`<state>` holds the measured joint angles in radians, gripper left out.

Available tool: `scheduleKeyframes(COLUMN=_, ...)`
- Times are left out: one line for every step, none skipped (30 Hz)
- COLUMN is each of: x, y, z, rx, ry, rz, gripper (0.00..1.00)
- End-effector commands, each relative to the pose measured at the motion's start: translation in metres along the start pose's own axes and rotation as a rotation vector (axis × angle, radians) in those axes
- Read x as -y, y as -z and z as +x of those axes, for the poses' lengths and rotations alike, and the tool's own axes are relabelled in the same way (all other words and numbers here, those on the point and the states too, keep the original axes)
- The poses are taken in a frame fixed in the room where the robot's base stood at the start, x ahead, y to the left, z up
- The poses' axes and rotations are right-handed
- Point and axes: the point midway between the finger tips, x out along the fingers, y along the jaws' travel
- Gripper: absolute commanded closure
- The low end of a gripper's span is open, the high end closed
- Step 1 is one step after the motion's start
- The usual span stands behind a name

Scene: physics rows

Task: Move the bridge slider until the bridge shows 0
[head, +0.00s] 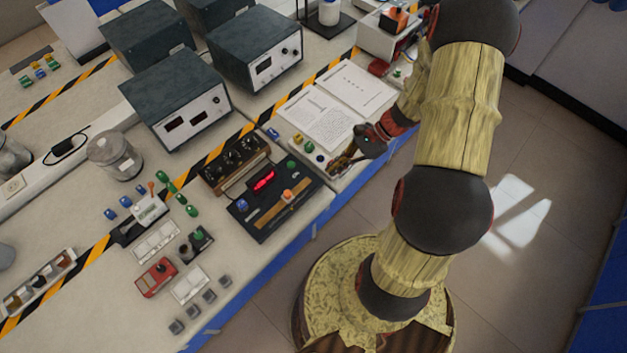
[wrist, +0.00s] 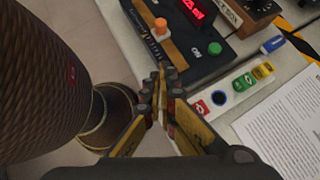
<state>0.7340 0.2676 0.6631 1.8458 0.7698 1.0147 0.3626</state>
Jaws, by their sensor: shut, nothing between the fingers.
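The bridge (head: 258,209) is a black box near the table's front edge, with a lit red display (head: 264,180) whose digits I cannot read. Its slider has an orange knob (head: 287,195) on a tan strip, a little past the middle toward the right. In the wrist view the orange knob (wrist: 160,27) stands beyond my fingertips, and the red display (wrist: 195,9) is cut by the top edge. My gripper (head: 338,164) is to the right of the bridge, over the table's front edge. In the wrist view my gripper (wrist: 164,78) is shut, empty and apart from the knob.
A wooden box with black dials (head: 235,163) stands behind the bridge. Small coloured plugs (head: 308,147) and printed sheets (head: 321,121) lie to its right. Switches and terminals (head: 157,277) stand to its left. A green ON button (wrist: 214,48) sits at the bridge's near end in the wrist view.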

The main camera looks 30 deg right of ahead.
Motion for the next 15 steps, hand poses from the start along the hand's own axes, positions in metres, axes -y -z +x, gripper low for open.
scheduleKeyframes(x=-0.001, y=0.000, z=0.006, rx=0.001, ry=-0.003, rz=0.001, gripper=1.00)
scheduleKeyframes(x=-0.001, y=0.001, z=0.010, rx=0.000, ry=-0.003, rz=0.000, gripper=1.00)
scheduleKeyframes(x=-0.001, y=0.001, z=0.016, rx=0.000, ry=-0.005, rz=0.000, gripper=1.00)
scheduleKeyframes(x=-0.002, y=0.001, z=0.021, rx=0.001, ry=-0.005, rz=0.000, gripper=1.00)
scheduleKeyframes(x=-0.002, y=0.001, z=0.026, rx=0.001, ry=-0.006, rz=-0.001, gripper=1.00)
scheduleKeyframes(x=-0.002, y=0.001, z=0.034, rx=0.001, ry=-0.006, rz=-0.002, gripper=1.00)
scheduleKeyframes(x=-0.002, y=0.001, z=0.040, rx=0.001, ry=-0.006, rz=-0.002, gripper=1.00)
scheduleKeyframes(x=-0.002, y=0.001, z=0.046, rx=0.001, ry=-0.006, rz=-0.002, gripper=1.00)
scheduleKeyframes(x=-0.002, y=0.001, z=0.054, rx=0.001, ry=-0.007, rz=-0.002, gripper=1.00)
scheduleKeyframes(x=-0.002, y=0.001, z=0.060, rx=0.000, ry=-0.006, rz=-0.002, gripper=1.00)
scheduleKeyframes(x=-0.002, y=0.001, z=0.066, rx=0.000, ry=-0.007, rz=-0.004, gripper=1.00)
scheduleKeyframes(x=-0.002, y=0.001, z=0.074, rx=0.000, ry=-0.006, rz=-0.003, gripper=1.00)
scheduleKeyframes(x=-0.002, y=0.001, z=0.080, rx=0.000, ry=-0.006, rz=-0.003, gripper=1.00)
scheduleKeyframes(x=-0.002, y=0.001, z=0.086, rx=0.000, ry=-0.006, rz=-0.004, gripper=1.00)
scheduleKeyframes(x=-0.002, y=0.001, z=0.093, rx=0.000, ry=-0.007, rz=-0.004, gripper=1.00)
